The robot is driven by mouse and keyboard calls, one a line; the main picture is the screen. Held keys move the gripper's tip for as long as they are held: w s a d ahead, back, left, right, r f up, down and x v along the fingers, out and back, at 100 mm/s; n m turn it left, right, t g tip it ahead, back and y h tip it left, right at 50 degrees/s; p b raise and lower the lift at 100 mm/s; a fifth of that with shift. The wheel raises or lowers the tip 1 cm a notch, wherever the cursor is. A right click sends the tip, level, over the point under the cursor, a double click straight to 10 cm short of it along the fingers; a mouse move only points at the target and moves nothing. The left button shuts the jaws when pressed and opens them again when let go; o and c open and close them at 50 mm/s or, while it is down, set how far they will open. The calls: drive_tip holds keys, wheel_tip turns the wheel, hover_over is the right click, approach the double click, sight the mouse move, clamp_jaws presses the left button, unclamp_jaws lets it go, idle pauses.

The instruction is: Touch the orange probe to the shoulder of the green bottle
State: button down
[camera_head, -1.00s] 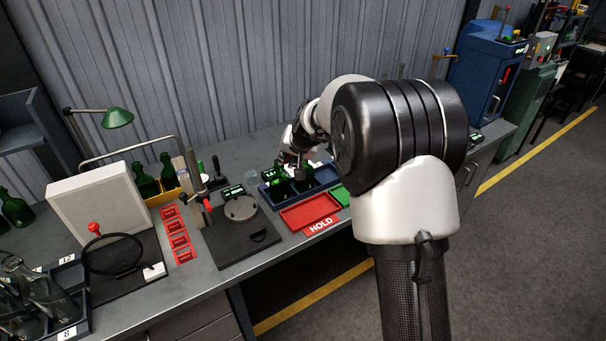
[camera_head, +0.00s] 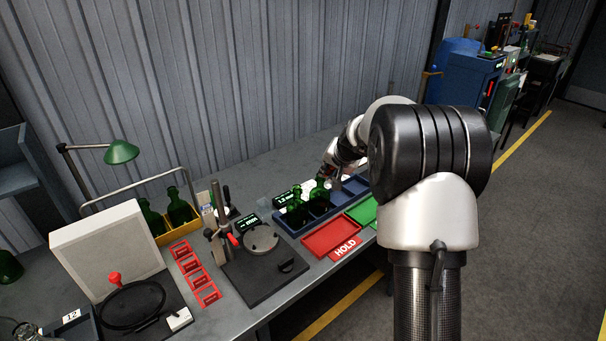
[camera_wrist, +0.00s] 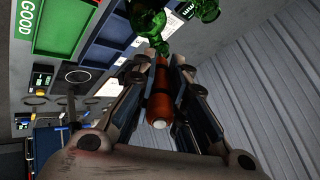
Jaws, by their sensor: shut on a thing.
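My gripper (camera_wrist: 172,82) is shut on the orange probe (camera_wrist: 160,98), which lies lengthwise between the fingers in the wrist view. A green bottle (camera_wrist: 148,22) is just beyond the fingers, close to the probe's far end. I cannot tell whether they touch. A second green bottle (camera_wrist: 206,9) shows at the top edge. In the head view two green bottles, one nearer (camera_head: 297,211) and one farther (camera_head: 319,196), stand upright in the blue tray (camera_head: 291,230). My gripper (camera_head: 330,172) is beside the farther one, partly hidden, and the probe cannot be made out there.
A red HOLD tray (camera_head: 328,237) and a green tray (camera_head: 364,212) lie in front of the blue tray. A gauge stand (camera_head: 222,243) stands to the left. More green bottles (camera_head: 180,208) stand in a yellow crate (camera_head: 176,236). A wall runs behind the bench.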

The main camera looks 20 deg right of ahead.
wheel_tip(320, 180, down, 7)
drive_tip(key=b, duration=0.5)
drive_tip(key=shift+d+f+b, duration=0.15)
drive_tip(key=shift+d+b, duration=0.15)
drive_tip(key=shift+f, duration=0.1)
drive_tip(key=shift+w+f, duration=0.25)
drive_tip(key=shift+w+f+b, duration=0.25)
drive_tip(key=shift+f+b, duration=0.15)
drive_tip(key=shift+b, duration=0.1)
idle(3.1)
drive_tip(key=shift+s+r, duration=0.1)
drive_tip(key=shift+r, duration=0.1)
drive_tip(key=shift+v, duration=1.35)
drive_tip(key=shift+r+p, duration=2.7)
drive_tip(key=shift+r, duration=0.65)
